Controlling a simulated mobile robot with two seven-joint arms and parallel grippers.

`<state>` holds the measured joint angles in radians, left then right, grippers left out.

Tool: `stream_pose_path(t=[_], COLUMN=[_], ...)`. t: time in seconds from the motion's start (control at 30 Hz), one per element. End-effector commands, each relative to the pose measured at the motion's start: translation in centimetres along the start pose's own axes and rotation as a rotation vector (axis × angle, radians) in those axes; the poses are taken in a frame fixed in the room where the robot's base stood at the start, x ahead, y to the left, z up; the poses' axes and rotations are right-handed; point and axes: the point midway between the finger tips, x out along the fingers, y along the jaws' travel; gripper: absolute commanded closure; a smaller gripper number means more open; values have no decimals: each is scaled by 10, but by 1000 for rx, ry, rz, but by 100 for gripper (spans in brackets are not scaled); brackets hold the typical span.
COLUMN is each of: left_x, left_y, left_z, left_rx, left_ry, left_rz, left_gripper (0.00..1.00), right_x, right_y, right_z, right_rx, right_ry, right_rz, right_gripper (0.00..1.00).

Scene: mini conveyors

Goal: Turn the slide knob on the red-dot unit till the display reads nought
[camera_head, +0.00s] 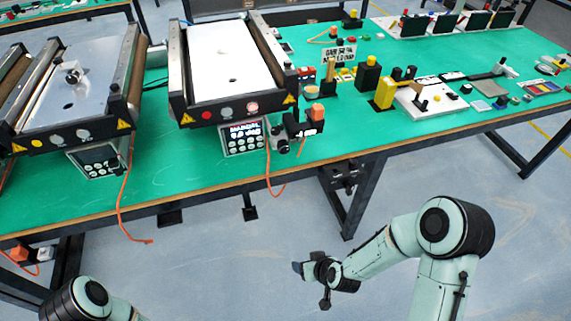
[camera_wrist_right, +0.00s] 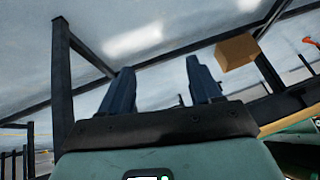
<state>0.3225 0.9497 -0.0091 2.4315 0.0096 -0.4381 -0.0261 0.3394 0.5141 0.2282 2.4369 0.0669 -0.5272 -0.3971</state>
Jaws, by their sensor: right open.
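The unit with a red dot (camera_head: 252,107) on its black front panel is the right-hand mini conveyor (camera_head: 222,45), with a white top. Its display box (camera_head: 240,137) hangs below the front; lit text shows above round buttons, but its digits are too blurred to read surely. A small dark knob-like part (camera_head: 281,145) sits just right of the display; I cannot tell if it is the slide knob. My right gripper (camera_head: 308,268) is open and empty in front of the table, well away from the unit. Its two fingers show apart in the right wrist view (camera_wrist_right: 160,80). My left gripper is out of view.
A second conveyor (camera_head: 75,85) with a yellow dot stands at left, its own display box (camera_head: 98,158) below. Orange cables hang over the table's front edge. Yellow and black parts (camera_head: 384,93) crowd the green table (camera_head: 330,160) at right. Floor in front is clear.

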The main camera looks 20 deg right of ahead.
Motion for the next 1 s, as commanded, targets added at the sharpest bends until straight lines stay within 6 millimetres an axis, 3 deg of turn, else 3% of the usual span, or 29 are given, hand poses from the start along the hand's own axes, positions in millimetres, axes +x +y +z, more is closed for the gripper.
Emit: stream_pose_path(t=[0.03, 0.2, 0.3, 0.4, 0.5, 0.67, 0.87, 1.0], left_x=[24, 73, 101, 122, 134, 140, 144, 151], left_y=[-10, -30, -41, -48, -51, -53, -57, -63], left_z=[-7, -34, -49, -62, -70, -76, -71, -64], left_rx=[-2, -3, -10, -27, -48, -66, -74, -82], left_ry=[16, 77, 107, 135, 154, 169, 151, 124], left_rz=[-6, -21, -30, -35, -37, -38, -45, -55], left_gripper=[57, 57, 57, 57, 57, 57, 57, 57], right_x=[2, -33, -64, -94, -120, -141, -132, -115], right_y=[6, 4, -5, -18, -30, -41, -42, -41], right_z=[-28, -121, -162, -189, -205, -217, -236, -260], right_rx=[-71, -357, -518, -651, -744, -809, -811, -807], right_ry=[107, 438, 612, 756, 861, 934, 939, 938], right_rz=[24, 141, 236, 333, 410, 470, 471, 469], right_gripper=[37, 37, 37, 37, 37, 37, 37, 37])
